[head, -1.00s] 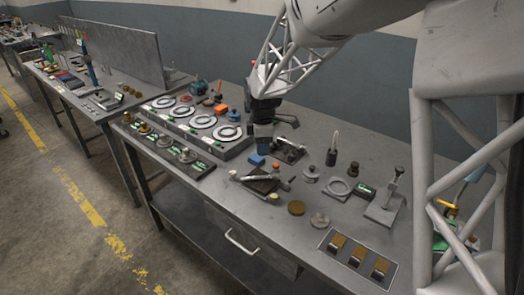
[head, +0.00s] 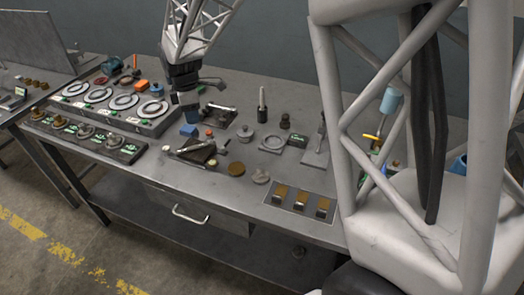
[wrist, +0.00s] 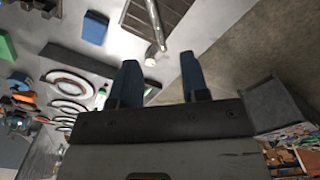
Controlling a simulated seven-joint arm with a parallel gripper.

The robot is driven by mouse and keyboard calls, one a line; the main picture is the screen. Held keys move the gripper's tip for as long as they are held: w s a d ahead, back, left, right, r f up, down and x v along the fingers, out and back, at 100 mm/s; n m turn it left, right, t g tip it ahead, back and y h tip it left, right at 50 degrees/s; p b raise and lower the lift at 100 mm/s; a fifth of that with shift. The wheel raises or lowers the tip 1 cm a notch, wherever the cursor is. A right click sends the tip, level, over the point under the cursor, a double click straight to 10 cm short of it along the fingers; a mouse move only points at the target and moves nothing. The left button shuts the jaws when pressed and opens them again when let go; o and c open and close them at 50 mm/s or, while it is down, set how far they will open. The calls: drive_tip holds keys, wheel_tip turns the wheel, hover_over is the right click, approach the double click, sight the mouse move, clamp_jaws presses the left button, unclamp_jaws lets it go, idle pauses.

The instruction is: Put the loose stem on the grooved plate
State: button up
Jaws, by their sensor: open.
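A dark grooved plate (head: 201,154) lies on the bench, left of its middle. A thin silver stem (head: 188,150) lies on or across its left part; I cannot tell whether it sits in a groove. In the wrist view the ribbed dark plate (wrist: 137,17) is at the top, and the silver stem (wrist: 154,22) shows along its right side. My gripper (head: 188,104) is above the bench, behind and left of the plate. A second rod (head: 222,108) lies on another dark base farther back.
A blue block (head: 188,130) and a small orange block (head: 209,132) stand behind the plate. A row of ringed dials (head: 124,103) is at the left. A brown disc (head: 236,169) and a silver one (head: 261,177) lie to the right. The front bench edge is fairly clear.

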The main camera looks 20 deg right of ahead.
drive_tip(key=s+d+r+m, duration=0.3)
drive_tip(key=s+m, duration=0.3)
drive_tip(key=s, duration=0.6)
drive_tip(key=s+d+r+m+t, duration=0.1)
drive_tip(key=s+d+r+m, duration=0.2)
drive_tip(key=s, duration=0.9)
drive_tip(key=s+d+r+m+t, duration=0.1)
drive_tip(key=s+d+r+m, duration=0.2)
drive_tip(key=s+m, duration=0.5)
drive_tip(key=s+r, duration=0.1)
drive_tip(key=s, duration=0.3)
drive_tip(key=shift+d+m, duration=0.3)
drive_tip(key=shift+d, duration=0.05)
drive_tip(key=shift+s, duration=0.1)
